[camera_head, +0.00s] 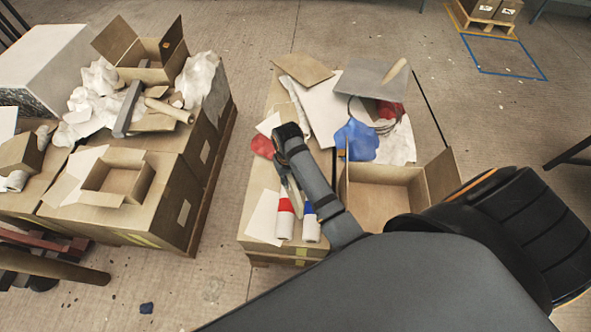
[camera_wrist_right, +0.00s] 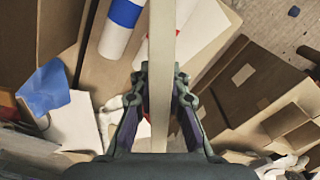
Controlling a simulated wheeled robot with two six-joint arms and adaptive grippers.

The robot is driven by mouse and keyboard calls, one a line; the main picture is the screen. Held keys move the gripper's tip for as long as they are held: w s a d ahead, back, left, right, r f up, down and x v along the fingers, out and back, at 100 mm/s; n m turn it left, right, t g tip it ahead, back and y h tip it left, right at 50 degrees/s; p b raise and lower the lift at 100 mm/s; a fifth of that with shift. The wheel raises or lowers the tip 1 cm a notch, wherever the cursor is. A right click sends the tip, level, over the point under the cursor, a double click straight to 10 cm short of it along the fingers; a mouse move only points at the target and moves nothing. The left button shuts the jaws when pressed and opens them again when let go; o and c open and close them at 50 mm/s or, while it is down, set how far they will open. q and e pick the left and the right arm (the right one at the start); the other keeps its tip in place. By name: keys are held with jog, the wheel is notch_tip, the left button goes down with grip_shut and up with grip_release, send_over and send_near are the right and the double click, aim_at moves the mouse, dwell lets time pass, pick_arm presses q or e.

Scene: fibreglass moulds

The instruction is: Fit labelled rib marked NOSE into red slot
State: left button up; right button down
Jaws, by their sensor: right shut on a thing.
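In the right wrist view, my right gripper (camera_wrist_right: 160,85) is shut on a long, straight, pale strip (camera_wrist_right: 161,40), which runs from between the fingers to the top edge. No lettering shows on it, so I cannot tell whether it is the NOSE rib. In the head view, my right forearm hides most of this gripper, beside two white tubes, one with a red band (camera_head: 285,205) and one with a blue band (camera_head: 309,208). The blue-banded tube also shows in the wrist view (camera_wrist_right: 123,14). I cannot make out a red slot. My left gripper is not in view.
An open carton (camera_head: 385,200), blue cloth (camera_head: 360,140) and red cloth (camera_head: 262,146) crowd the right stack. A grey board (camera_head: 372,78) lies behind. The left stack holds an open box (camera_head: 118,180) and crumpled white sheets (camera_head: 97,80). Bare floor (camera_head: 220,240) separates the stacks.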

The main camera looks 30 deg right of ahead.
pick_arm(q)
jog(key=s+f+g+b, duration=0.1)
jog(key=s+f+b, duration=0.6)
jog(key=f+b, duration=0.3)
pick_arm(e)
jog(key=s+d+f+m+p, duration=0.1)
jog(key=s+d+f+m, duration=0.25)
jog(key=f+m, duration=0.25)
pick_arm(q)
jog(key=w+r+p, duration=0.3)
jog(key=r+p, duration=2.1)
jog(key=p, duration=0.2)
pick_arm(e)
jog(key=s+a, duration=0.6)
jog(key=s, duration=0.4)
pick_arm(q)
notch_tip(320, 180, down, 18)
jog(key=b, duration=1.9)
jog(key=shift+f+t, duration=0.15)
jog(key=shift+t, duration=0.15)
pick_arm(e)
jog(key=w+d+f, duration=0.6)
jog(key=w+f, duration=0.3)
jog(key=w, duration=0.3)
jog(key=shift+w, duration=0.35)
